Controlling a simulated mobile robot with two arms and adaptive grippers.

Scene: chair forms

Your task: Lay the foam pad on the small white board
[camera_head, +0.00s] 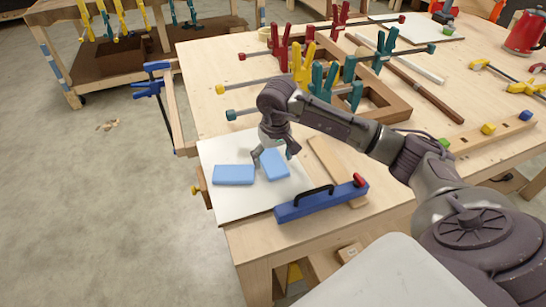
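Two light blue pads show on the white board (222,203) at the table's near left corner. The left pad (234,174) lies flat. The other pad (274,166) is just right of it, turned at an angle, under my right gripper (273,157). The gripper points down, with one finger at this pad's left edge and one near its upper right edge. Whether the fingers press on it, and whether it touches the board, I cannot tell. My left gripper is out of view.
A blue bar with a black handle (305,205) lies over the board's near right edge. A wooden strip (330,165) lies beside it. Clamps and a wooden frame (384,100) stand behind my arm. Another white board (432,31) lies far back. The board's near left part is clear.

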